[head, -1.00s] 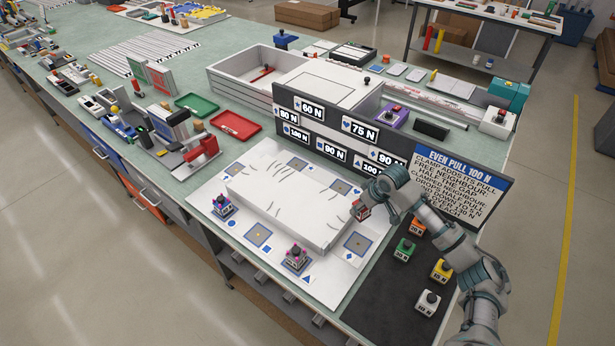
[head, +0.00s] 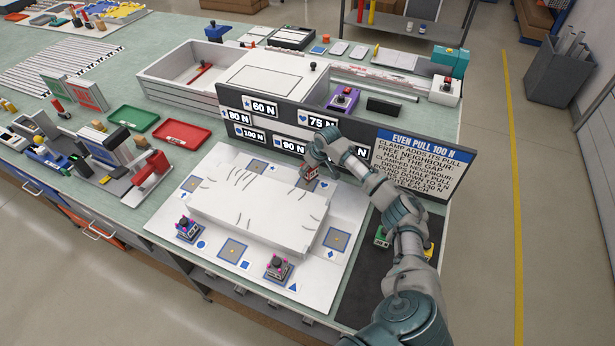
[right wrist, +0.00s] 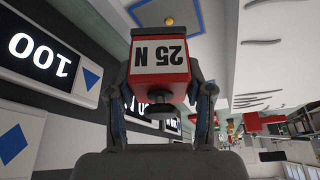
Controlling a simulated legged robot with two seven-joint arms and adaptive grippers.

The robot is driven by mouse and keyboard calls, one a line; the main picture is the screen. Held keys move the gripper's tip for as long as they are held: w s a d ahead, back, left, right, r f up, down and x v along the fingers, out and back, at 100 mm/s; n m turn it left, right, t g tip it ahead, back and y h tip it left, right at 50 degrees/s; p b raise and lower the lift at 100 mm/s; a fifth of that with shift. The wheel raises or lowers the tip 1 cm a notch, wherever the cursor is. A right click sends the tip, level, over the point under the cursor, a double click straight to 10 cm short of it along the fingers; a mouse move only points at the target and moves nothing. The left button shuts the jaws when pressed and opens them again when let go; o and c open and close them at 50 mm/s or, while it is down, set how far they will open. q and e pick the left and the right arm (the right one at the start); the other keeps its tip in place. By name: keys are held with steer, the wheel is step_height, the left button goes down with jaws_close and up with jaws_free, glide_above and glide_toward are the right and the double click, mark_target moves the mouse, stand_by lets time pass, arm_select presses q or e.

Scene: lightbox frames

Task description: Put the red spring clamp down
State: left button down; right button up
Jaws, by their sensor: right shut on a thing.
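The red spring clamp (head: 307,174) is in my right gripper (head: 311,165), near the back right corner of the white block (head: 262,207). The right wrist view shows its "25 N" label upside down on the red body (right wrist: 160,55) between the two fingers. A blue-outlined pad (right wrist: 168,18) shows beyond the clamp there. I cannot tell whether the clamp touches the board. Two dark clamps with pink parts stand on the front side: one at the left corner (head: 188,229), one near the front (head: 278,268). My left gripper is not in view.
The dark panel (head: 228,98) with newton labels stands close behind my right gripper. Empty pads lie at the front (head: 232,250) and right (head: 336,239) of the white board. A green clamp (head: 382,238) stands on the black mat (head: 350,290), partly behind my arm.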

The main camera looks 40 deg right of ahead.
mark_target(310, 170)
steer(key=f, duration=0.1)
steer(key=a+f, duration=0.1)
steer(key=f, duration=0.1)
steer(key=shift+a+f, duration=0.3)
steer(key=shift+a, duration=0.3)
steer(key=shift+d+f, duration=0.1)
steer(key=shift+d, duration=0.1)
steer(key=o, duration=1)
steer(key=shift+d+f, duration=0.15)
steer(key=shift+d, duration=0.1)
steer(key=o, duration=0.4)
steer(key=shift+d+f, duration=0.1)
steer(key=shift+d, duration=0.1)
steer(key=shift+d+f, duration=0.1)
steer(key=shift+d, duration=0.1)
steer(key=shift+a+r, duration=0.25)
steer(key=shift+a, duration=0.1)
steer(key=v, duration=0.6)
steer(key=shift+a+r, duration=0.1)
steer(key=shift+a, duration=0.15)
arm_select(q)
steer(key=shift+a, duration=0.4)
arm_select(e)
steer(key=shift+v, duration=3)
